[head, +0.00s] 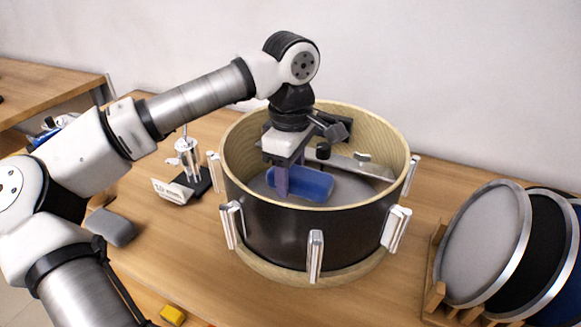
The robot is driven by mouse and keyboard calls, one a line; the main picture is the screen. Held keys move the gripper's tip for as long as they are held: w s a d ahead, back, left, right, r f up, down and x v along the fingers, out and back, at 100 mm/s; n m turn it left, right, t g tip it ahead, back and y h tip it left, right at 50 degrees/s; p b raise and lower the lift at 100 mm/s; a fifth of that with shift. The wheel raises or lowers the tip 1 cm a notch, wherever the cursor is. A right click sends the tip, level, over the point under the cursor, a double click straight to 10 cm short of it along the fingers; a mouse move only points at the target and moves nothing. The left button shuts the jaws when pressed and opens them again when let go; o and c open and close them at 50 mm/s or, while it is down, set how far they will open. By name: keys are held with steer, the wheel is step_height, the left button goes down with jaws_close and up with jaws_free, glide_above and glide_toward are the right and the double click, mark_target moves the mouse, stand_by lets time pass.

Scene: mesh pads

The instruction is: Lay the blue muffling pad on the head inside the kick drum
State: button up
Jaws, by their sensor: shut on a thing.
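The kick drum (290,231) stands open end up on the wooden table, with a dark shell, pale wooden rim and several metal lugs. Inside it a grey head (340,198) shows at the bottom. The blue muffling pad (303,183) is inside the drum, low down. My gripper (284,182) reaches down into the drum from above and is shut on the pad. The near wall hides the pad's lower part, so I cannot tell whether it touches the head.
A rack (437,275) of round drum heads stands at the right. Left of the drum are a small metal stand (188,158) with a label card (172,191) and a grey pad (112,227). A yellow block (172,315) lies at the front. Dark fittings (323,151) sit inside the drum.

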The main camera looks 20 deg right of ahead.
step_height(320, 180, down, 10)
steer(key=b, duration=0.7)
steer(key=shift+f, duration=0.15)
steer(key=o, duration=1.1)
steer(key=shift+c, duration=0.2)
step_height(320, 180, up, 14)
steer(key=shift+f+p, duration=0.1)
steer(key=shift+p, duration=0.25)
steer(key=shift+s+d, duration=0.1)
